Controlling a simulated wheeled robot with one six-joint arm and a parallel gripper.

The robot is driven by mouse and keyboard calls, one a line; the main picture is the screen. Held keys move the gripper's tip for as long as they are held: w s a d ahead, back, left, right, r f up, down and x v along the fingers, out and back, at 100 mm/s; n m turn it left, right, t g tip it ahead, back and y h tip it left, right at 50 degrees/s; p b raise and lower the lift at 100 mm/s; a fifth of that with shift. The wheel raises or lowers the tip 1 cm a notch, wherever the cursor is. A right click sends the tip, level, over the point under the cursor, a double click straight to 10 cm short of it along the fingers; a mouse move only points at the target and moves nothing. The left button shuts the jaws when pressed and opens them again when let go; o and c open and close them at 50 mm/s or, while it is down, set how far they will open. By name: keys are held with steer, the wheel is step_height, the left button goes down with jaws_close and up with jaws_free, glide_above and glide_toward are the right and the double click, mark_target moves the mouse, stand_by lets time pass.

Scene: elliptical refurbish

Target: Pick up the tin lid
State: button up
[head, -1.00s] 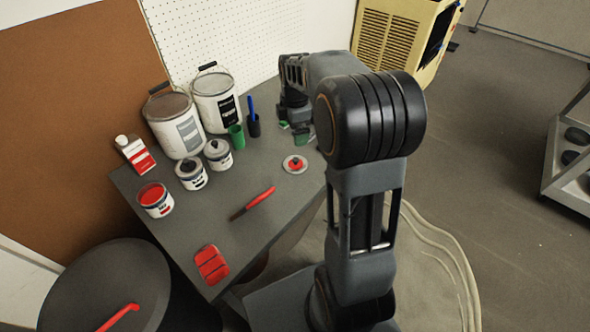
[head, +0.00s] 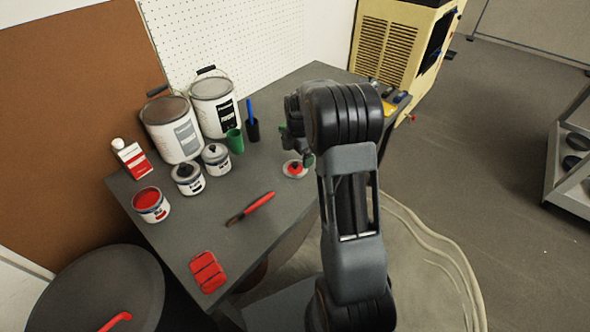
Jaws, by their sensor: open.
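The tin lid (head: 292,171) is a small pale disc with a red and dark middle, lying flat on the grey table in the head view. My gripper (head: 304,158) hangs just above and behind the lid, its jaws open and nothing seen in them. My arm hides part of the gripper, and the gripper covers the lid's far right edge. I cannot tell whether the fingers touch the lid.
The grey table (head: 215,218) also holds a brush (head: 252,208), a red tray (head: 208,272), an open red paint tin (head: 151,205), two small tins, two large buckets, a carton (head: 131,158) and a green cup (head: 235,141). The table's front middle is fairly clear.

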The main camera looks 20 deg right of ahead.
mark_target(297, 164)
steer(key=shift+a+f, duration=0.1)
steer(key=shift+f, duration=2.55)
steer(key=c, duration=0.6)
